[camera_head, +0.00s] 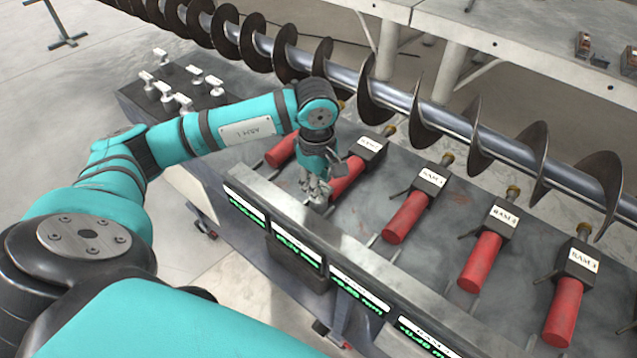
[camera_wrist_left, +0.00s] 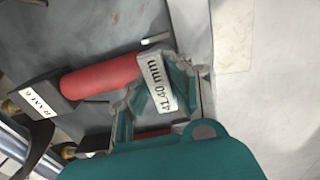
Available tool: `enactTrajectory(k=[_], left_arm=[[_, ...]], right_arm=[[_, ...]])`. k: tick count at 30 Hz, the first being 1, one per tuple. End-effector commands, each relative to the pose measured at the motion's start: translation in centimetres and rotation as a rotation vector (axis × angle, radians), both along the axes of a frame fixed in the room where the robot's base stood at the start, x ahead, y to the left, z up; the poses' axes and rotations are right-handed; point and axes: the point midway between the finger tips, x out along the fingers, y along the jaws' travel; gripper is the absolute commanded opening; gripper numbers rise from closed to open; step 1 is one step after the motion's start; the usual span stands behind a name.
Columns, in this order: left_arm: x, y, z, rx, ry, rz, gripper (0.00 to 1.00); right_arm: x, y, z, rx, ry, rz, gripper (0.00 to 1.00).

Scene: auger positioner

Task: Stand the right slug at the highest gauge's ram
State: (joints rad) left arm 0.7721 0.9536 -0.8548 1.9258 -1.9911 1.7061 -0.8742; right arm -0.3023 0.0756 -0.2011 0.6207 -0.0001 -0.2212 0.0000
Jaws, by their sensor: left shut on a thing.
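My left gripper (camera_head: 317,190) is shut on a slug (camera_wrist_left: 163,85) with a white label that seems to read 41.40 mm. In the head view it is low over the bench near the front rail, by a red ram (camera_head: 347,180); the fingers hide most of the slug there. The wrist view shows a red ram (camera_wrist_left: 100,75) with a RAM 6 label beside the slug. More rams (camera_head: 405,218), (camera_head: 480,262), (camera_head: 563,312) stand to the right. Green gauge displays (camera_head: 297,250), (camera_head: 360,290) line the front; their digits are hard to read. My right gripper is not in view.
Several white-labelled slugs (camera_head: 160,55) stand on the dark far-left bench end (camera_head: 135,95). A long auger (camera_head: 400,100) runs behind the rams. A grey rail (camera_head: 270,200) edges the front. A pale table (camera_head: 520,30) stands behind.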

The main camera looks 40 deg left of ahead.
Motion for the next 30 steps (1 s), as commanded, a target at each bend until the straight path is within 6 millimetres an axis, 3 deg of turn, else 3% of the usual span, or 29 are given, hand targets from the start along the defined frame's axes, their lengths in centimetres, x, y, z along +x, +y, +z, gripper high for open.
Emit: enactTrajectory(k=[4, 5, 11, 22, 30], left_arm=[[0.0, 0.0, 0.1, 0.000, -0.001, 0.000, 0.00], [0.0, 0.0, 0.1, 0.000, -0.001, 0.000, 0.16], [0.0, 0.0, 0.1, 0.000, -0.001, 0.000, 0.42], [0.0, 0.0, 0.8, 0.001, -0.003, 0.000, 0.42], [0.0, 0.0, 6.0, -0.001, -0.007, 0.000, 0.42]], right_arm=[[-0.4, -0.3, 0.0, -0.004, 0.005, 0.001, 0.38], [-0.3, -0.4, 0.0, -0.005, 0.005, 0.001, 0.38], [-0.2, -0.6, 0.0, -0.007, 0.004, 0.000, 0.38], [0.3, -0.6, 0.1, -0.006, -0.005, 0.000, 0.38], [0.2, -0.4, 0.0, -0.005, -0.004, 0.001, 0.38]])
